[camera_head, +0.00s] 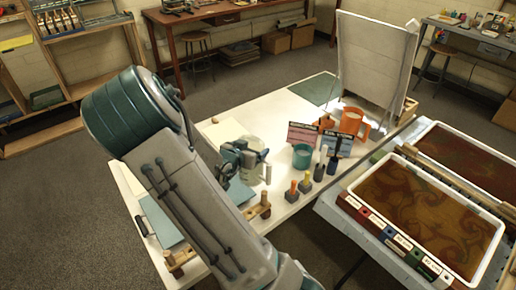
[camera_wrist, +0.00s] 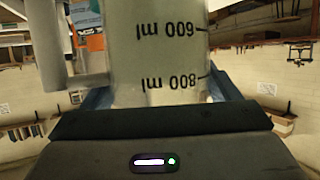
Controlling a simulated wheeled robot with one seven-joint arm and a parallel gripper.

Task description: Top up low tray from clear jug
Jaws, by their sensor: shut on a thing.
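My gripper (camera_head: 246,156) is over the white table and shut on the clear jug (camera_wrist: 155,50). The jug fills the middle of the wrist view, with 600 ml and 800 ml marks appearing upside down; the gripper's blue fingers (camera_wrist: 160,97) lie on either side of it. At right, the nearer white-rimmed tray (camera_head: 347,193) holds brown swirled liquid. A second tray (camera_head: 424,127) with dark red-brown liquid lies behind it. I cannot tell which is low.
A wooden bar (camera_head: 450,172) lies between the trays. A tall white panel (camera_head: 375,55) stands at the table's far end.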

